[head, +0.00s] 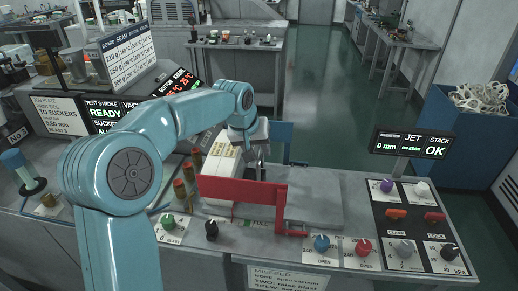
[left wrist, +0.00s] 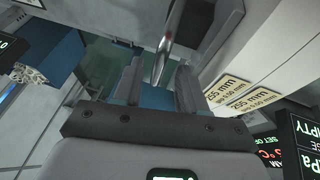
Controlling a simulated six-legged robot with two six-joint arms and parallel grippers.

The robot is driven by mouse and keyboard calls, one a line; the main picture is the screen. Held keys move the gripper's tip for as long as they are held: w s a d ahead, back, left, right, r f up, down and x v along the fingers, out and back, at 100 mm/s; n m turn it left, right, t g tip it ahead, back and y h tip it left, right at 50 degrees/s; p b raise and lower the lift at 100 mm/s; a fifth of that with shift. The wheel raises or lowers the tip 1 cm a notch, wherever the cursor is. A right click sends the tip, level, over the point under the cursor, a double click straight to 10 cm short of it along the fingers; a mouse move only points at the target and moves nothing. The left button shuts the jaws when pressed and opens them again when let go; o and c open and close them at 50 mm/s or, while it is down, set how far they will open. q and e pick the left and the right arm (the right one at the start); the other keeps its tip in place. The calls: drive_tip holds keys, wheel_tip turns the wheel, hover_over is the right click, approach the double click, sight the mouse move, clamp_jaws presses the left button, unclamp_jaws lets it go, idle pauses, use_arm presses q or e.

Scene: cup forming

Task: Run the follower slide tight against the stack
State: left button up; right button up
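My left gripper (head: 262,152) reaches down beside the label-topped cream stack (head: 220,165). In the left wrist view its two fingers (left wrist: 160,88) stand apart, with a bare metal rod (left wrist: 168,45) between them; I see no clear grip on it. The stack's 255 mm labels (left wrist: 240,93) show right of the fingers there. A blue plate (head: 281,134) stands behind the gripper in the head view. A red bracket (head: 240,192) crosses in front of the stack. I cannot tell for sure which part is the follower slide. My right gripper is not in view.
A display (head: 412,143) on the right reads STACK OK and 0 mm. A panel of knobs and switches (head: 412,223) lies below it. Blue and red knobs (head: 322,243) line the front edge. The grey deck (head: 325,200) right of the red bracket is clear.

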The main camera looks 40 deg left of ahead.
use_arm(q)
drive_tip(key=shift+d, duration=0.1)
drive_tip(key=v, duration=1.6)
drive_tip(key=shift+r, duration=0.15)
drive_tip(key=shift+s, duration=0.15)
